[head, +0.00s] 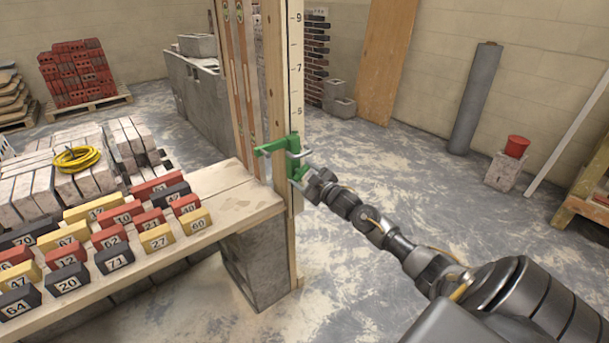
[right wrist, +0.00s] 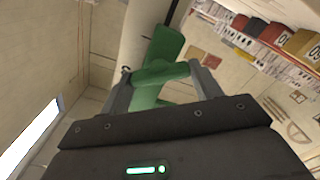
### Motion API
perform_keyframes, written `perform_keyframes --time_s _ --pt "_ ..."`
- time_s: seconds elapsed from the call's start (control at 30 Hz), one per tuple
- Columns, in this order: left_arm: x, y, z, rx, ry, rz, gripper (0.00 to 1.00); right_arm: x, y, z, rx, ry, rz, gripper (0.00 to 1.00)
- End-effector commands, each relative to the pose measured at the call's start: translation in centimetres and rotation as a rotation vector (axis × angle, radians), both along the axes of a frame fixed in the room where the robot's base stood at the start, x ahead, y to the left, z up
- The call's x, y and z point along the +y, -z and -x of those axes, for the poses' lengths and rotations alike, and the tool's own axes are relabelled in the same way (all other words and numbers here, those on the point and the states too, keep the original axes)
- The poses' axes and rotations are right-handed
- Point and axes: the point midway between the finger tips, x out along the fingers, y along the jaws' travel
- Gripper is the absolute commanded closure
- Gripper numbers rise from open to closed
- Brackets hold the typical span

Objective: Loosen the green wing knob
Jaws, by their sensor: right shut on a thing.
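A green clamp (head: 272,147) sits on the upright wooden post with the number scale, just above the end of the plank bench. The green wing knob (right wrist: 160,73) shows in the right wrist view between the two grey fingers of my right gripper (right wrist: 163,80). My right gripper (head: 300,170) is at the clamp's right side in the head view, shut on the knob. The fingers hide part of the knob in the head view. My left gripper is in neither view.
Several numbered red, yellow and dark blocks (head: 110,237) stand on the plank bench (head: 235,198) left of the post.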

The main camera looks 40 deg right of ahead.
Motion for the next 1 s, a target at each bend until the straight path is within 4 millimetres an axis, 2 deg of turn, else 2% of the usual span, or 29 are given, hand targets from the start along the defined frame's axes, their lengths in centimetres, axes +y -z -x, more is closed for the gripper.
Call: perform_keyframes --time_s 0.43,0.7,1.0 --pt "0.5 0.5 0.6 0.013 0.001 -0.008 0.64 0.0 0.0 0.0 0.007 -0.001 0.426 0.59" --pt "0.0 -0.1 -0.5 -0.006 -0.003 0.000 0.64 0.1 0.0 0.0 0.012 -0.001 0.670 0.59" --pt "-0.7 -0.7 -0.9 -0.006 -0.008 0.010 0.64 0.1 0.1 0.0 0.016 0.000 0.870 0.59"
